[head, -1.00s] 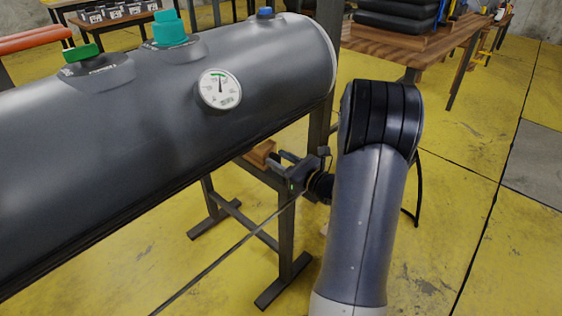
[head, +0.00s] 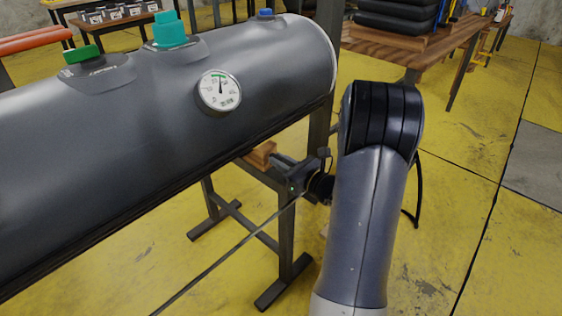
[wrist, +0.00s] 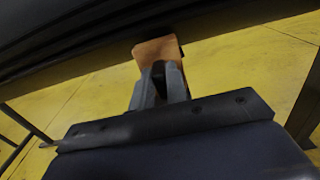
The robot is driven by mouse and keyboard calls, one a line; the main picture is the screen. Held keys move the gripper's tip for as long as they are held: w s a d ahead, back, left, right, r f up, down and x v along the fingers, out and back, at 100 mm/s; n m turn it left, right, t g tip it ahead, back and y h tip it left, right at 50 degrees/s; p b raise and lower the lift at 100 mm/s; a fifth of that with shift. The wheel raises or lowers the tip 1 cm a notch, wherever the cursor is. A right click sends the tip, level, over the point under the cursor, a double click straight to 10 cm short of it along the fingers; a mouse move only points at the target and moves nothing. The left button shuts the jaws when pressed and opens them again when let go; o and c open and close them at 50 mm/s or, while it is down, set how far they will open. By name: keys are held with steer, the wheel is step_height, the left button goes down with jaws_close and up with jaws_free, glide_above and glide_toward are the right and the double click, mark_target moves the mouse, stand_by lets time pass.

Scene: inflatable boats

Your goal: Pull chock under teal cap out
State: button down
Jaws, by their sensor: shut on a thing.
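The grey inflatable tube (head: 130,130) runs from the left to the upper middle of the head view. The teal cap (head: 171,30) stands on its top, between a green cap (head: 81,53) and a blue cap (head: 265,12). A wooden chock (head: 261,154) sits under the tube's lower edge, on the dark stand. My gripper (head: 279,162) reaches it from the right. In the wrist view the fingers (wrist: 160,82) are closed on the near end of the chock (wrist: 158,50). The chock's far end is hidden under the tube.
A round pressure gauge (head: 220,91) is on the tube's side above my gripper. The dark stand's leg (head: 286,235) is just below my gripper. A wooden table (head: 410,45) stands at the back right. Yellow floor is open at lower right.

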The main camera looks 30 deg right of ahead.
steer(key=v, duration=0.4)
steer(key=shift+s+d, duration=0.15)
steer(key=shift+s, duration=0.1)
steer(key=shift+s+f, duration=0.1)
steer(key=shift+s, duration=0.2)
steer(key=c, duration=1.4)
jaws_free()
steer(key=shift+s+d, duration=0.1)
steer(key=shift+s, duration=0.05)
steer(key=p+v, duration=0.2)
steer(key=v, duration=0.9)
steer(key=b+x, duration=0.1)
steer(key=x, duration=1)
steer(key=shift+w+b, duration=0.35)
steer(key=shift+b, duration=0.05)
